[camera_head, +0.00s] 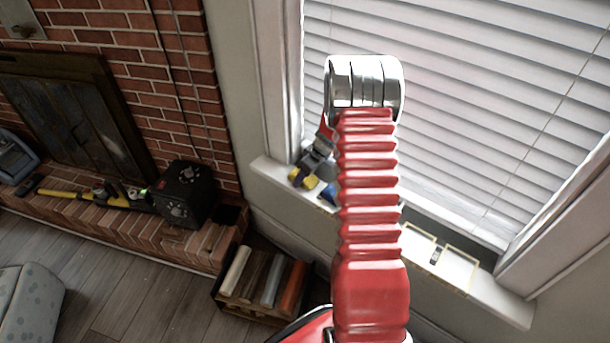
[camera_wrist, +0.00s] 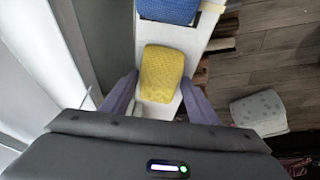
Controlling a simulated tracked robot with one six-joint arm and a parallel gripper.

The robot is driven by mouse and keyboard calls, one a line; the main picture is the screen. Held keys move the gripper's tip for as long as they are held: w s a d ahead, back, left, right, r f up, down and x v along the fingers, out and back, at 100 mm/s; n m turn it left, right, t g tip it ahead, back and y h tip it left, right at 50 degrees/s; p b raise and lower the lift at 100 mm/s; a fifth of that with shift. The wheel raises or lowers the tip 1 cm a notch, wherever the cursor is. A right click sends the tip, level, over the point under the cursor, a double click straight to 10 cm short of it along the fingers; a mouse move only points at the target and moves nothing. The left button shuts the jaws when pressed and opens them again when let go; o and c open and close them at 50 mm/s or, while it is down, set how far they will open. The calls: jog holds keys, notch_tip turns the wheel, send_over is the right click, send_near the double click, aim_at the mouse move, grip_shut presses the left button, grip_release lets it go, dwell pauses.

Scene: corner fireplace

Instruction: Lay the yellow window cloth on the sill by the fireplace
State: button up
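The yellow cloth (camera_wrist: 161,73) is a small folded pad. In the wrist view it lies on the white sill (camera_wrist: 222,44) between my two finger tips. In the head view the cloth (camera_head: 303,179) shows at the left end of the window sill (camera_head: 268,168), partly covered by a finger. My gripper (camera_wrist: 160,80) is open, with its purple-grey fingers spread on either side of the cloth. Slim white gaps show between fingers and cloth. My gripper (camera_head: 307,172) is low over the sill in the head view, and my red arm hides part of the sill.
A blue item (camera_wrist: 168,10) lies on the sill beyond the cloth. A framed item (camera_head: 440,256) lies farther right on the sill. A box of rolls (camera_head: 262,284) stands on the floor below. The brick hearth (camera_head: 150,232) with a black box (camera_head: 185,192) is at left. Blinds (camera_head: 470,100) back the sill.

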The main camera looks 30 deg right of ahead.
jog(key=o, duration=0.4)
jog(key=shift+c, duration=0.2)
jog(key=v, duration=1.3)
jog(key=shift+r, duration=0.35)
jog(key=shift+d, duration=0.15)
